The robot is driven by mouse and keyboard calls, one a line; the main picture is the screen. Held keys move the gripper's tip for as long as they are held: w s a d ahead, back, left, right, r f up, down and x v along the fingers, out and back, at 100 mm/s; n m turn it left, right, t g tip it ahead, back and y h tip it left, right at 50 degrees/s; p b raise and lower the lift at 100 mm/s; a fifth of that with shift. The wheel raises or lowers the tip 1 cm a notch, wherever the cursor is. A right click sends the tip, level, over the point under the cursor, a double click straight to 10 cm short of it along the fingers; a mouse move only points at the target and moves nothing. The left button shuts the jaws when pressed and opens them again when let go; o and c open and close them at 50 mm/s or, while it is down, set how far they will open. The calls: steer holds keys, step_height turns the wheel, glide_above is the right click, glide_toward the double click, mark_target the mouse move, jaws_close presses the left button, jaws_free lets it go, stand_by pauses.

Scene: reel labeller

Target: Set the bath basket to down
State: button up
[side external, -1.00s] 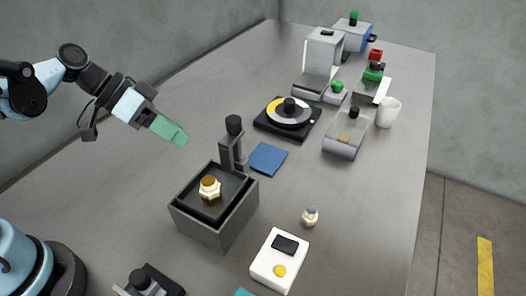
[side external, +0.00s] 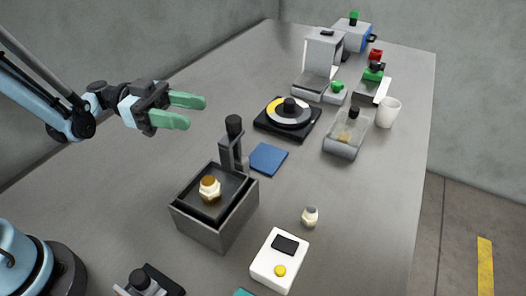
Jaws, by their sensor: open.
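The bath is a grey open box (side external: 205,232) in the front middle of the table. Its dark basket (side external: 232,185) sits inside near the rim, with a small brown-topped, cream-coloured piece (side external: 209,188) in it. An upright dark post (side external: 230,152) with a black knob (side external: 234,125) on top stands at the basket's back edge. My gripper (side external: 196,112) has green fingers, spread apart with nothing between them. It is in the air, left of and slightly above the black knob in the picture, not touching it. How deep the basket sits is hard to tell.
A blue square pad (side external: 268,158) lies behind the bath. A black turntable unit (side external: 288,116) and a clear box (side external: 345,135) stand farther back. The left table area is clear.

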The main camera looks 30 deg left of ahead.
mark_target(232, 119)
steer(key=d, duration=0.3)
steer(key=w+d, duration=0.1)
steer(key=d, duration=0.2)
steer(key=w+d, duration=0.1)
steer(key=d, duration=0.2)
steer(key=shift+d, duration=0.25)
steer(key=shift+s, duration=0.1)
jaws_close()
